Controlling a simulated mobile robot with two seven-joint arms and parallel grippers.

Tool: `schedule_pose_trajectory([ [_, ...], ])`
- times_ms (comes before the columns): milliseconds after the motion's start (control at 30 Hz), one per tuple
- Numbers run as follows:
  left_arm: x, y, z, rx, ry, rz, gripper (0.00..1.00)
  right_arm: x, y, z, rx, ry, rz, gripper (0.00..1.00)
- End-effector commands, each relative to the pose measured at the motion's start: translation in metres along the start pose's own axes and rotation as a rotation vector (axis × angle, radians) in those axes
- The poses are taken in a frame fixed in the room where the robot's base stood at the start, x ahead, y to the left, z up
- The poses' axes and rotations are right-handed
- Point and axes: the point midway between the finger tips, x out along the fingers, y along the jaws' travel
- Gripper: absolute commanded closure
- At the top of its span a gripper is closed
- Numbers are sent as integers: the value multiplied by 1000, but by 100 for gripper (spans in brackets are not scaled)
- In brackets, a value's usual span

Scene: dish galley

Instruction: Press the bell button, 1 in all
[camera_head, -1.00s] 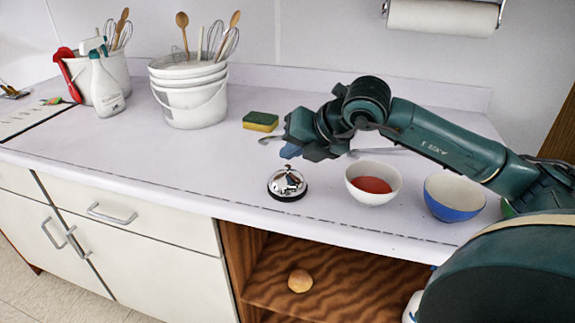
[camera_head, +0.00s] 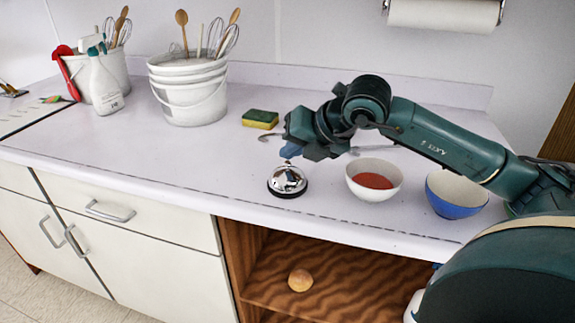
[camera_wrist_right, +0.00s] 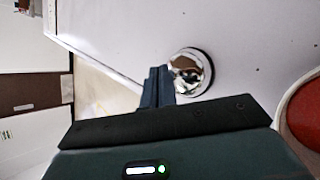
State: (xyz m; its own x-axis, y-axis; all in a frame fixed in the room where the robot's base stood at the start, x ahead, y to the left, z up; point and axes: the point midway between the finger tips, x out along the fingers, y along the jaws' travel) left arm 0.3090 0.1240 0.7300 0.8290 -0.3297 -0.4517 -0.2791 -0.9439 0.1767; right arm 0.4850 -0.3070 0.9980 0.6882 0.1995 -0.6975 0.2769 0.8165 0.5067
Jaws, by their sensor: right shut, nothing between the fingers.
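The bell (camera_head: 287,182), a chrome dome on a black base, stands on the pale counter near its front edge. Its button at the top of the dome is very small in the head view. My right gripper (camera_head: 290,151) is shut and empty, just above the bell with its fingertips pointing down. In the right wrist view the shut fingers (camera_wrist_right: 158,88) lie beside the bell (camera_wrist_right: 190,73), overlapping the near side of its base. I cannot tell whether the fingertips touch the button. My left gripper is not in view.
A white bowl with red contents (camera_head: 374,180) and a blue bowl (camera_head: 456,194) stand right of the bell. A sponge (camera_head: 260,119) and a stack of white buckets (camera_head: 190,90) are farther back. The counter left of the bell is clear.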

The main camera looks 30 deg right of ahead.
Motion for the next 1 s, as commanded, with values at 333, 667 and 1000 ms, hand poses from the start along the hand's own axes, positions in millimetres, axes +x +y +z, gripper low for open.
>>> schedule_pose_trajectory([
  [333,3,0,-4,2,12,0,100,0,0,0,0,-1,1,100],
  [667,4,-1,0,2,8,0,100,2,-1,-1,0,-1,1,100],
  [1000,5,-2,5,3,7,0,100,4,-3,-3,0,-1,1,100],
])
